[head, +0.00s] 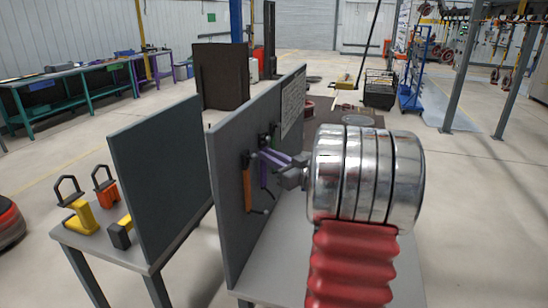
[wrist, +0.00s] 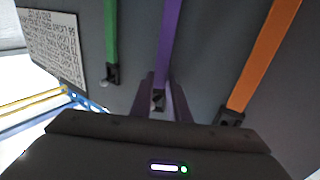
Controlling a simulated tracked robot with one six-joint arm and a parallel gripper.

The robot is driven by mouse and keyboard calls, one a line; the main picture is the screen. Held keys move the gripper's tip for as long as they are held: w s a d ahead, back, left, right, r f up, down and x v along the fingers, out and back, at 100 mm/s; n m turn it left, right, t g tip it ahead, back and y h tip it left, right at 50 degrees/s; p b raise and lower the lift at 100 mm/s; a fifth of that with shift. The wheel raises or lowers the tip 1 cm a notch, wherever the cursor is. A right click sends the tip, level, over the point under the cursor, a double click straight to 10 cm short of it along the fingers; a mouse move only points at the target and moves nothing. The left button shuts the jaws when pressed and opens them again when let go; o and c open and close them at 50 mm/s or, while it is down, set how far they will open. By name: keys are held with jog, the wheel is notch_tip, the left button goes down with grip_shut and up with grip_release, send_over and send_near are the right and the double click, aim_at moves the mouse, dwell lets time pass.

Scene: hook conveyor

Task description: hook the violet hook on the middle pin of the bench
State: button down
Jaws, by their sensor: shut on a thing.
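The violet hook (wrist: 171,40) is a long flat strip in the middle, between the other two hooks, against the grey upright panel (head: 228,180) of the bench. It also shows in the head view (head: 263,174), partly behind my gripper (head: 272,157). In the wrist view my gripper (wrist: 160,100) is shut on the violet hook's near end. The middle pin cannot be made out, so I cannot tell whether the hook is around it or only beside it.
An orange hook (wrist: 265,60) and a green hook (wrist: 110,35) are on the panel at either side. A paper sheet (wrist: 52,45) is on the panel.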

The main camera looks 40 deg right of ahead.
jog(key=shift+w+a+f, duration=0.15)
jog(key=shift+w+f, duration=0.1)
jog(key=shift+f, duration=0.05)
jog(key=shift+w+a+f, duration=0.1)
jog(key=shift+a+f, duration=0.1)
jog(key=shift+f, duration=0.05)
dwell(0.4)
